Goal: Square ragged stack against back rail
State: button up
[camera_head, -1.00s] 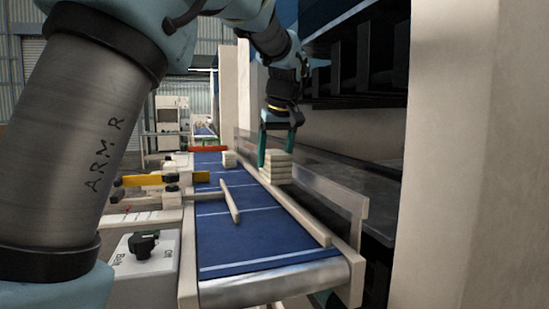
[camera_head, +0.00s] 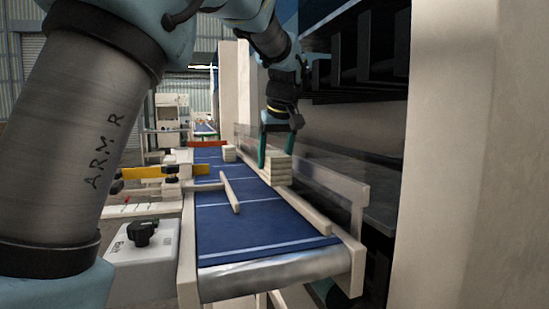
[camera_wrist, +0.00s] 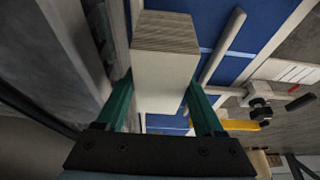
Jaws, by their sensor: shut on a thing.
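A pale stack of several flat layers (camera_head: 277,171) is at the right side of the blue belt, by the long beige rail (camera_head: 305,212). Its layers look nearly even in the head view. My gripper (camera_head: 275,152) comes down from above with its green fingers on the stack. In the wrist view the gripper (camera_wrist: 160,92) has one finger on each side of the stack (camera_wrist: 165,70), whose layered edge faces the top of the picture. I cannot tell whether the stack touches the rail or rests on the belt.
A clear panel (camera_head: 335,185) stands along the belt's right side. A thin pale bar (camera_head: 230,193) angles over the blue belt (camera_head: 240,240). A smaller pale block (camera_head: 229,153) sits farther back. A yellow arm (camera_head: 142,173) and a knob box (camera_head: 143,250) are at left. The near belt is clear.

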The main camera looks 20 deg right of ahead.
aim_at(268, 173)
jog(key=shift+f+b, duration=1.05)
jog(key=shift+f, duration=0.65)
jog(key=shift+f, duration=0.1)
jog(key=shift+w+a+f+b, duration=0.1)
jog(key=shift+a+b, duration=0.2)
jog(key=shift+a, duration=0.5)
dwell(0.3)
jog(key=o, duration=1.5)
jog(key=v, duration=1)
jog(key=shift+r, duration=0.35)
jog(key=shift+s, duration=0.25)
